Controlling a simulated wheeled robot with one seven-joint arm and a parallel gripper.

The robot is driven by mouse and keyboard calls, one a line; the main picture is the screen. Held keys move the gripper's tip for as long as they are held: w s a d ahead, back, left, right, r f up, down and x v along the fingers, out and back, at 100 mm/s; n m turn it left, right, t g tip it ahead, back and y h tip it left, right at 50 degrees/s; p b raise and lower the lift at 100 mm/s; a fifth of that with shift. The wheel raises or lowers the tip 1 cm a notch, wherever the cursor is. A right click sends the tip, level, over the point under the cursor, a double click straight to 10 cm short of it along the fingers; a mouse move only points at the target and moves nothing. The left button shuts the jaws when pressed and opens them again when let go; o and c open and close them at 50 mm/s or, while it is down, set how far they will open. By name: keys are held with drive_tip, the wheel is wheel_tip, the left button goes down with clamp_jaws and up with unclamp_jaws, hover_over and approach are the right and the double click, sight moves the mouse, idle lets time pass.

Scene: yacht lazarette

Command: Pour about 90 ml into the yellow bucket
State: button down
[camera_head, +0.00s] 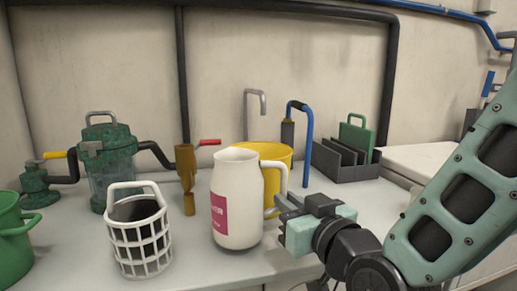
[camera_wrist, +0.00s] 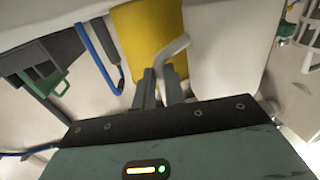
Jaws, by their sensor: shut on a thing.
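A white jug (camera_head: 232,205) with a pink label stands upright in the head view, its handle on the right side. It also fills the right of centre in the wrist view (camera_wrist: 226,45). My gripper (camera_head: 280,205) is at the right of the jug and is shut on its handle; the wrist view shows both fingers (camera_wrist: 160,85) around the handle's lower part. The yellow bucket (camera_head: 270,153) stands behind the jug and is partly hidden by it. It also shows left of the jug in the wrist view (camera_wrist: 146,35). The inside of both vessels is not visible.
A white basket (camera_head: 140,240) stands left of the jug, with a green bucket (camera_head: 12,240) at the far left. A green strainer (camera_head: 107,165) and a brown tool (camera_head: 187,180) stand behind. A blue-handled pump (camera_head: 306,145) and a dark rack (camera_head: 345,165) are right of the yellow bucket.

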sight(283, 167)
drive_tip(key=shift+r+p, duration=0.3)
drive_tip(key=shift+p, duration=0.05)
drive_tip(key=m+g+p, duration=0.1)
drive_tip(key=p, duration=0.2)
drive_tip(key=shift+w+r, duration=0.1)
drive_tip(key=shift+r, duration=0.2)
drive_tip(key=shift+r+p, duration=0.35)
drive_tip(key=shift+p, duration=0.9)
wheel_tip(283, 167, up, 6)
drive_tip(key=m+g+p, duration=0.2)
drive_tip(key=g+p, duration=0.2)
drive_tip(key=p, duration=0.8)
drive_tip(key=m+g+p, duration=0.3)
drive_tip(key=g+p, duration=0.1)
drive_tip(key=p, duration=0.8)
drive_tip(key=shift+h, duration=0.4)
drive_tip(key=r+m+g+p, duration=0.1)
drive_tip(key=g+p, duration=0.1)
drive_tip(key=p, duration=0.2)
drive_tip(key=shift+y, duration=0.3)
